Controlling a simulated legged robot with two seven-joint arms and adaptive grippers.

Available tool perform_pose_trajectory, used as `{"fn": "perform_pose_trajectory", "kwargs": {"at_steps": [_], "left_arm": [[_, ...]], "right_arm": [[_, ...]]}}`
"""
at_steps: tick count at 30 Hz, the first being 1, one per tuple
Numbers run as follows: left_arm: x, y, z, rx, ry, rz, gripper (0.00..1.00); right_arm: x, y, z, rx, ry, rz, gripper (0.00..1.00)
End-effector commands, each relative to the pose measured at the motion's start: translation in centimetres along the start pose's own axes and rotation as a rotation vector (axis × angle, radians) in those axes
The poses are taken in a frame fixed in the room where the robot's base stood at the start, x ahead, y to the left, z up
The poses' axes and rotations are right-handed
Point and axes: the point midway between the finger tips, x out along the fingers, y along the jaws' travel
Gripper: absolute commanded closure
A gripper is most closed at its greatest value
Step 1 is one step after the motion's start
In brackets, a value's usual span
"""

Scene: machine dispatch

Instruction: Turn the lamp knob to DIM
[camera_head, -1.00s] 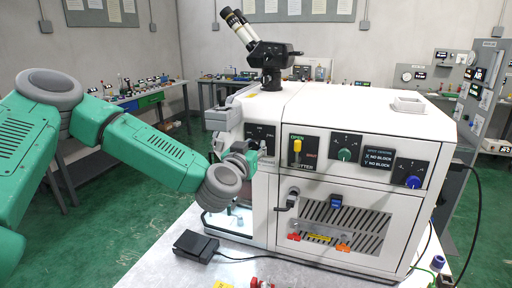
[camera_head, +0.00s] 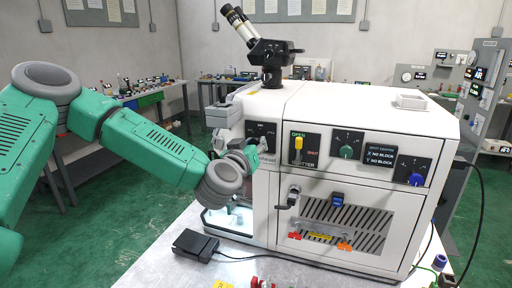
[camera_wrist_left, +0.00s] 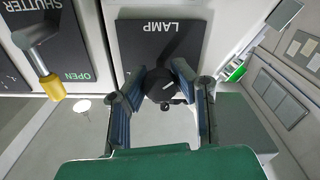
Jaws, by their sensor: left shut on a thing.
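The lamp panel (camera_head: 255,129) is a dark plate on the machine's front left. In the left wrist view the panel (camera_wrist_left: 160,45) reads LAMP, upside down. The black lamp knob (camera_wrist_left: 160,86) has a pale pointer line. My left gripper (camera_head: 261,145) is at the panel in the head view. In the left wrist view my left gripper (camera_wrist_left: 159,84) is shut on the knob, with a finger on each side. The fingers hide part of the knob, and I cannot read a DIM mark. My right gripper is not in view.
A yellow shutter lever (camera_head: 299,147) stands beside the lamp panel and shows in the left wrist view (camera_wrist_left: 52,86). A green knob (camera_head: 346,152) and a blue knob (camera_head: 416,179) are further right. A microscope (camera_head: 260,45) stands on top. A black pedal (camera_head: 195,243) lies on the table.

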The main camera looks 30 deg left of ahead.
Motion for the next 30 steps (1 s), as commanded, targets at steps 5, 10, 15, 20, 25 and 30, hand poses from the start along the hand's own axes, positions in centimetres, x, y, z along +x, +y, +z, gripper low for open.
{"fn": "perform_pose_trajectory", "kwargs": {"at_steps": [5,10,15,20,25,30], "left_arm": [[-0.2,-0.2,1.0,-0.162,-0.017,-0.002,1.0],[-0.2,-0.2,1.1,-0.324,-0.018,-0.003,1.0],[-0.3,-0.2,1.1,-0.476,-0.02,-0.005,1.0],[-0.3,-0.2,1.1,-0.599,-0.02,-0.006,1.0],[-0.3,-0.1,1.1,-0.698,-0.022,-0.007,1.0],[-0.3,-0.1,1.1,-0.763,-0.023,-0.008,1.0]], "right_arm": [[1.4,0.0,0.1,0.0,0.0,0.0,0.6],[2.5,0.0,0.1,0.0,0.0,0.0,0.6],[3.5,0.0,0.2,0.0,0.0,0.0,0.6],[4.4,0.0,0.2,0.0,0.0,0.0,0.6],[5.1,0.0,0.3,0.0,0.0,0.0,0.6],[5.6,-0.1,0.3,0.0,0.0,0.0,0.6]]}}
